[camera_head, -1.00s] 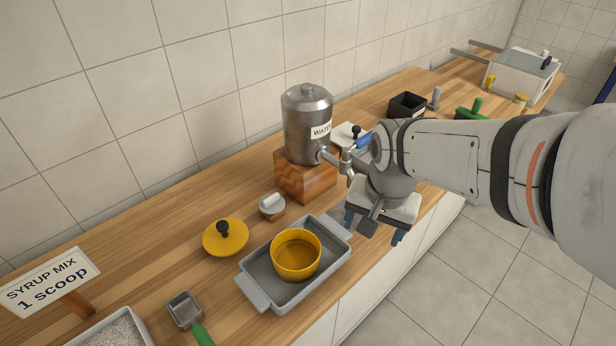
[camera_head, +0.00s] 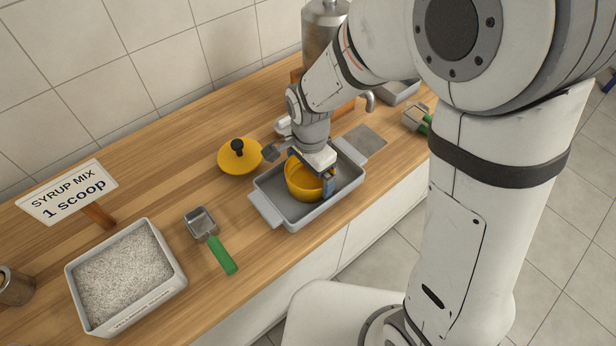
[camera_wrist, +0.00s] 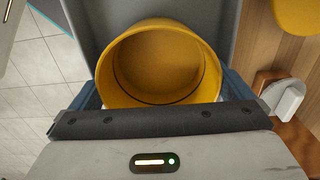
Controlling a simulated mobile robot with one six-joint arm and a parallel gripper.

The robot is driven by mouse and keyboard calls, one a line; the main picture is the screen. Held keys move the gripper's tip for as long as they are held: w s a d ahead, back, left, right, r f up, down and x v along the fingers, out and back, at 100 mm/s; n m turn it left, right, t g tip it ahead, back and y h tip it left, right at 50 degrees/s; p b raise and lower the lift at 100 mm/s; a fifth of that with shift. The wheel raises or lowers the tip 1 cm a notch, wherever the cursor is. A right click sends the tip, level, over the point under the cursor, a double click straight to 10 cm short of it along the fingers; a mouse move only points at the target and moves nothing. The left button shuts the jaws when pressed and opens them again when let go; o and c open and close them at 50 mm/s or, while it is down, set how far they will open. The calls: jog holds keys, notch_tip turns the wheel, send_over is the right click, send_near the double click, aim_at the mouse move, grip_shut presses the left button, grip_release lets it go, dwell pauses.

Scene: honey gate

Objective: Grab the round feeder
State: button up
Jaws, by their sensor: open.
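The round feeder (camera_head: 300,184) is an open yellow cup. It stands upright in a grey tray (camera_head: 267,207) on the wooden counter. My gripper (camera_head: 312,174) is over the feeder and hides part of its rim. In the wrist view the feeder (camera_wrist: 158,58) sits between my two blue fingers (camera_wrist: 161,92), one on each side. My gripper is open. I cannot tell whether either finger touches the feeder's wall. A yellow lid (camera_head: 236,158) with a black knob lies on the counter left of the tray.
A scoop with a green handle (camera_head: 223,256) lies left of the tray. A bin of pale grains (camera_head: 126,275) and a syrup mix sign (camera_head: 70,192) stand further left. A metal water tank (camera_head: 319,40) stands behind, partly hidden by my arm.

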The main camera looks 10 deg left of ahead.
jog(key=shift+f, duration=0.65)
jog(key=shift+c, duration=0.4)
jog(key=c, duration=0.7)
